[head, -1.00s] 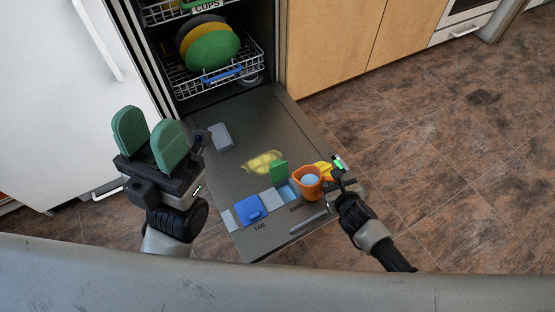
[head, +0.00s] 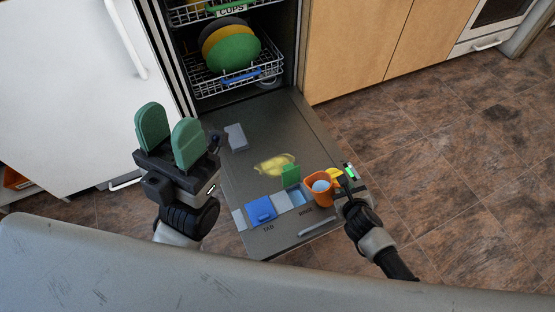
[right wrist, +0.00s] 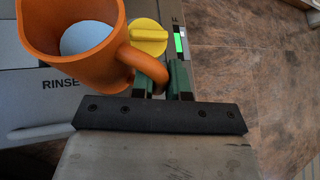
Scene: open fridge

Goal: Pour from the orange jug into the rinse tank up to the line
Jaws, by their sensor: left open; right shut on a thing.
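The orange jug (head: 319,189) holds pale blue liquid and looks close to upright, over the front right part of the open door. My right gripper (head: 346,187) is shut on its handle; in the right wrist view the green fingers (right wrist: 164,76) clasp the handle of the jug (right wrist: 75,55). The rinse tank shows by its yellow cap (right wrist: 149,37), just behind the jug, and its gauge strip (right wrist: 180,43) with a bright green part. The tank's opening cannot be made out. My left gripper (head: 171,137) is open and empty, left of the door.
The door (head: 245,180) also carries a blue lid (head: 261,209) by the TAB label, a raised green flap (head: 291,176), a grey block (head: 236,137) and a yellow patch (head: 275,163). A rack with plates (head: 230,50) stands inside the machine behind. Bare floor lies to the right.

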